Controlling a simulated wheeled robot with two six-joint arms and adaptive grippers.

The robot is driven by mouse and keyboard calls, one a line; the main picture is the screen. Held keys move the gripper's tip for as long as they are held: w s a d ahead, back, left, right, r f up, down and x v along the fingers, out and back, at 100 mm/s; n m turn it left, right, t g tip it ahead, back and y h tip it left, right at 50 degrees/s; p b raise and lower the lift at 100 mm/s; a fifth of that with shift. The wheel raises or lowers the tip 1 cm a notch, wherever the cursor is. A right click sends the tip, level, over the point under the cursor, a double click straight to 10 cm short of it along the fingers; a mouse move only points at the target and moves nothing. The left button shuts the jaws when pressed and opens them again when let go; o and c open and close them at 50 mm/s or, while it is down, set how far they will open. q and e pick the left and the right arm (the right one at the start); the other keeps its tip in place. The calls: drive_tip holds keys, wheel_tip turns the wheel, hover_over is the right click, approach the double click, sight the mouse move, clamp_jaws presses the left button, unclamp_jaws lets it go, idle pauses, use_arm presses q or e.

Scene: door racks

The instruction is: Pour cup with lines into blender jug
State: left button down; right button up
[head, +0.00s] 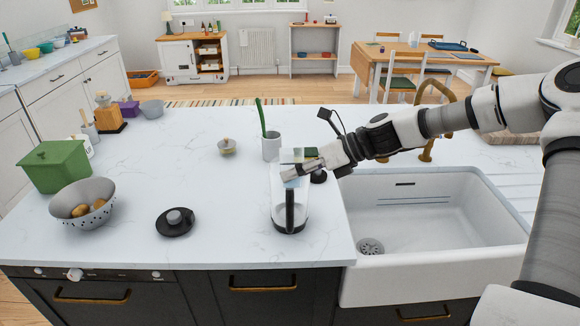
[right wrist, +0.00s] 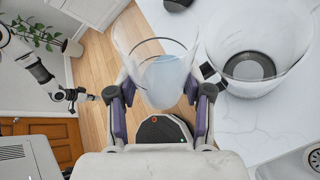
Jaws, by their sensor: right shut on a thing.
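The clear blender jug (head: 291,214) stands upright on the counter near its front edge, its black handle facing me. It also shows in the right wrist view (right wrist: 275,85), beside the held cup. My right gripper (head: 290,173) is over the jug in the head view, shut on a clear cup (right wrist: 158,72). Pale bluish contents show inside the cup. No stream shows between cup and jug. What seems to be my left gripper (right wrist: 78,95) shows small in the right wrist view; its fingers are unclear.
A black lid (head: 175,221) lies left of the jug. A mug with a green utensil (head: 271,147) and a small lidded pot (head: 227,146) stand behind. The sink (head: 430,225) is right. A colander (head: 83,203) and green box (head: 55,165) are left.

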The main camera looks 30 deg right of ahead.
drive_tip(key=shift+w+d+r+m, duration=0.1)
drive_tip(key=shift+w+d+m, duration=0.2)
drive_tip(key=shift+w, duration=0.2)
drive_tip(key=shift+a+f+g+y+b, duration=0.15)
drive_tip(key=shift+f+g+y+b, duration=0.1)
drive_tip(key=shift+g+y+b, duration=0.2)
drive_tip(key=shift+s+m+b, duration=0.15)
drive_tip(key=shift+m+b, duration=0.15)
drive_tip(key=shift+m, duration=0.1)
